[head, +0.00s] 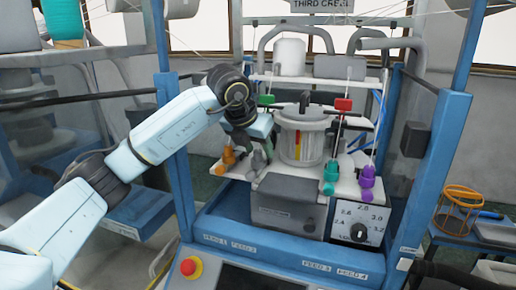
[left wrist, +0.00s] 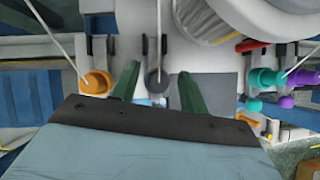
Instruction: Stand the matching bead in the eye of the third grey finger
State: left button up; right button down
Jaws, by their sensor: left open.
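My left gripper (head: 262,153) is open over the shelf of a blue-framed knitting machine, right of orange feed pieces (head: 229,157). In the left wrist view its green fingers (left wrist: 157,88) stand apart on either side of a small grey ringed piece (left wrist: 155,77), with a pale thread rising from it. It does not touch that piece visibly. An orange ringed piece (left wrist: 97,82) lies to its left. Teal (head: 330,172) and purple (head: 367,178) pieces stand on the right of the shelf. I cannot make out the matching bead or which finger is third. My right gripper is out of view.
A clear-walled canister (head: 303,135) stands close right of my gripper. A grey box (head: 288,205) and a dial panel (head: 357,218) sit below the shelf. Threads with red (head: 343,104) and green (head: 267,99) tags hang nearby. Blue posts (head: 180,150) flank the machine.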

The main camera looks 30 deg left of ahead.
pick_arm(q)
jog(key=b+v, duration=0.1)
jog(key=v, duration=1.2)
jog(key=shift+f, duration=0.1)
